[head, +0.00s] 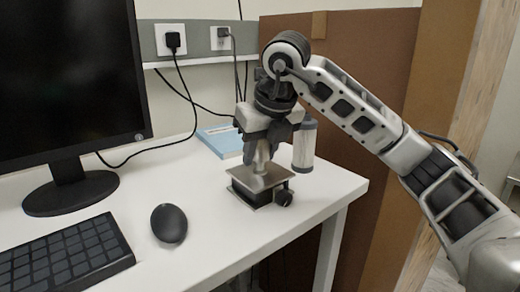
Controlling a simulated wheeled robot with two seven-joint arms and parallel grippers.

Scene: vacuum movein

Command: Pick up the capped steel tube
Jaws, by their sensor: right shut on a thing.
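My right gripper (262,166) points down over the right part of the white desk. It is shut on a small pale metallic thing, which appears to be the capped steel tube. The fingers hide most of it, and I cannot make out its cap. Directly below is a small square metal plate stand (243,190) with a dark knob at its right. I cannot tell whether the held thing touches the plate. My left gripper is not in view.
A grey cylinder with a darker top (304,148) is close to the right of the gripper. A blue box or book (218,140) lies behind. A mouse (169,223), keyboard (66,257) and monitor (68,75) occupy the left. The desk's right edge is near.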

